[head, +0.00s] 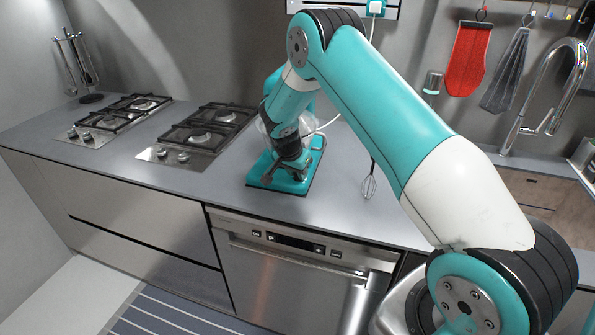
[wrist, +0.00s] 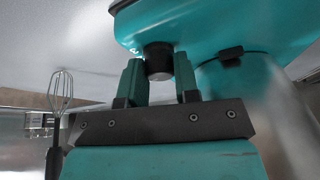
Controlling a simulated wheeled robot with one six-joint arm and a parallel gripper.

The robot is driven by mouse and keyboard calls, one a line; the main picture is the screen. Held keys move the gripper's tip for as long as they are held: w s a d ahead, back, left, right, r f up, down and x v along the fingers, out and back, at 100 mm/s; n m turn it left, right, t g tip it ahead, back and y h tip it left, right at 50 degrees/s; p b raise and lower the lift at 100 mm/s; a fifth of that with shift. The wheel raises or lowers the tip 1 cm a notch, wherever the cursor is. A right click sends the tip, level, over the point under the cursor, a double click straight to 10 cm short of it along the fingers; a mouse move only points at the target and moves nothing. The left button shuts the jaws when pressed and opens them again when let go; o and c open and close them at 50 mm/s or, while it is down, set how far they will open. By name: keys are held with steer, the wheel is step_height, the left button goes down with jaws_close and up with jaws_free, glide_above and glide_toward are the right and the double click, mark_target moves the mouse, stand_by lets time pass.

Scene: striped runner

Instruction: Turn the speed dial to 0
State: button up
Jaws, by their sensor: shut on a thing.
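The teal stand mixer (head: 318,155) stands on the grey counter, mostly hidden behind my arm in the head view. In the wrist view the mixer's teal body (wrist: 225,28) fills the upper right. The speed dial (wrist: 159,62), a short black knob with a pale grey face, sticks out of this body. My gripper (wrist: 158,75) has one finger on each side of the dial and is shut on it. The dial's scale and pointer cannot be read. In the head view the dial and fingertips cannot be made out clearly.
Two gas hobs (head: 200,137) lie to the left. A tall tap (head: 545,90) stands at the right.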

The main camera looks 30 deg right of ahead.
steer(key=n+t+b, duration=0.1)
steer(key=n+b, duration=0.2)
steer(key=shift+d+f+n+y, duration=0.1)
steer(key=shift+n+y, duration=0.2)
steer(key=shift+n, duration=0.1)
steer(key=n+t+y+b, duration=0.1)
steer(key=n+b, duration=0.1)
steer(key=n, duration=0.2)
steer(key=shift+s+n, duration=0.1)
steer(key=shift+n, duration=0.2)
steer(key=n+y+b, duration=0.1)
steer(key=n, duration=0.1)
steer(key=n+y, duration=0.1)
steer(key=n, duration=0.1)
steer(key=shift+d+t+b, duration=0.15)
steer(key=shift+t+b, duration=0.25)
steer(key=shift+n+y+b, duration=0.45)
steer(key=shift+n+y, duration=0.25)
steer(key=shift+n, duration=1)
steer(key=o, duration=0.9)
steer(key=shift+r, duration=0.2)
